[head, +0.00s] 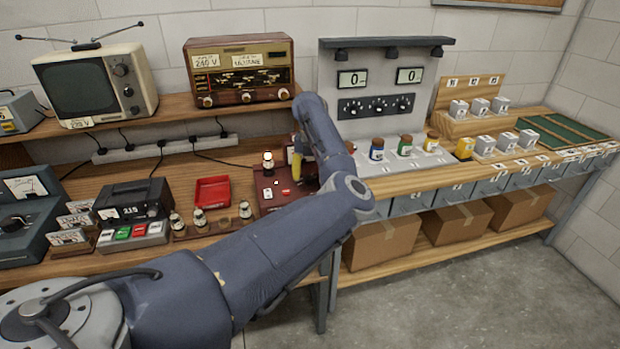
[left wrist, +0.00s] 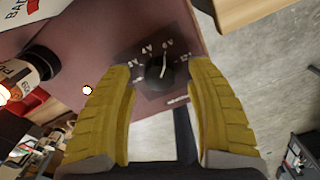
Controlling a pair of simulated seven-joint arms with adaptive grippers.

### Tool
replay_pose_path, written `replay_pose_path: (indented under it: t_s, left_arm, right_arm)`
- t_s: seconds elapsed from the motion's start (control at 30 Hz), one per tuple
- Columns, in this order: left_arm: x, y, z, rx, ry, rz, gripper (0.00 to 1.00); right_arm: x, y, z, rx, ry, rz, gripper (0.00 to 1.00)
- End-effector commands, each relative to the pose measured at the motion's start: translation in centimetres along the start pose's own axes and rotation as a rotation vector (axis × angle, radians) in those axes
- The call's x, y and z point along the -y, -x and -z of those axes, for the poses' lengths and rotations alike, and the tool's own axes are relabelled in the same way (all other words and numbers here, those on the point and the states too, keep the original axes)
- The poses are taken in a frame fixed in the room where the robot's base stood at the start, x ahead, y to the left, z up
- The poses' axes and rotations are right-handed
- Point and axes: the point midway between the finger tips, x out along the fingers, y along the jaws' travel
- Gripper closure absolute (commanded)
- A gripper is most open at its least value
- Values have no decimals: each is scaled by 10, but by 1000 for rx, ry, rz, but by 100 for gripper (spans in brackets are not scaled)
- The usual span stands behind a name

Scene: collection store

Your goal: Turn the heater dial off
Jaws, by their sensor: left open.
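The heater dial (left wrist: 156,70) is a black knob on a dark plate, set in a dark red panel (left wrist: 85,55). Its white pointer points up, towards a mark that looks like 6V; other small marks lie around it. In the left wrist view my left gripper (left wrist: 160,78) is open, its yellow fingers on either side of the dial with visible gaps. I cannot tell how far the fingertips are above the panel. In the head view the left gripper (head: 297,165) is over the dark red box (head: 268,180), and my arm hides the dial. My right gripper is not in view.
A glowing valve (head: 268,163) stands on the box; a labelled one (left wrist: 25,70) shows in the left wrist view. A radio (head: 240,70) is behind. Jars (head: 405,146) stand on the right bench.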

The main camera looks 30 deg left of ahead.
Motion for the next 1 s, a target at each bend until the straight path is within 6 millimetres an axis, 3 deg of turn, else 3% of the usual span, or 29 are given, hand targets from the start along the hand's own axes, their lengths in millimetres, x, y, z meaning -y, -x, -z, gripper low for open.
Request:
replay_pose_path:
  t_s: [0.2,0.57,1.0]
  left_arm:
    - [0,-10,0,0,1,0,44]
    - [0,-11,0,1,1,0,45]
    - [0,-11,0,1,1,0,96]
  right_arm:
    - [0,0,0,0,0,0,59]
    - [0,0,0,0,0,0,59]
    - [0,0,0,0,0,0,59]
